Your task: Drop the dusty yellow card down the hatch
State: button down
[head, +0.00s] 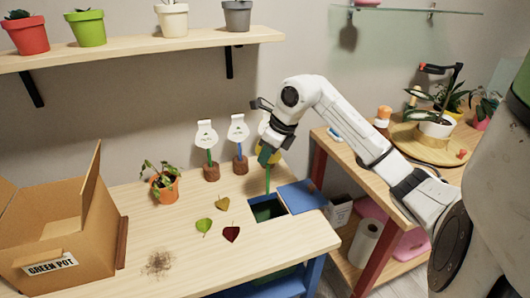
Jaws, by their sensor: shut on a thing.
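A green stick (267,178) hangs down below the card. The card is held above the table, over the hatch (266,208). The hatch is a dark green-lined opening near the table's right end, with a blue lid (302,196) beside it on the right. The stick's lower end is close to the back of the opening; I cannot tell whether it is inside.
Two white cards (205,135) (237,128) stand in brown bases left of my gripper. A potted plant (166,184), several loose leaves (203,226), a soil patch (158,263) and an open cardboard box (60,245) are on the table. A shelf (130,50) hangs above.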

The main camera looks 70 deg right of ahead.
jog(key=shift+f+b, duration=0.8)
jog(key=shift+f, duration=1.1)
notch_tip(320, 180, down, 7)
jog(key=b, duration=0.6)
jog(key=shift+b, duration=0.4)
jog(key=c, duration=1.2)
grip_release()
jog(key=shift+o, duration=0.2)
jog(key=shift+r, duration=0.15)
jog(key=shift+p+v, duration=1.6)
jog(key=shift+v, duration=3.3)
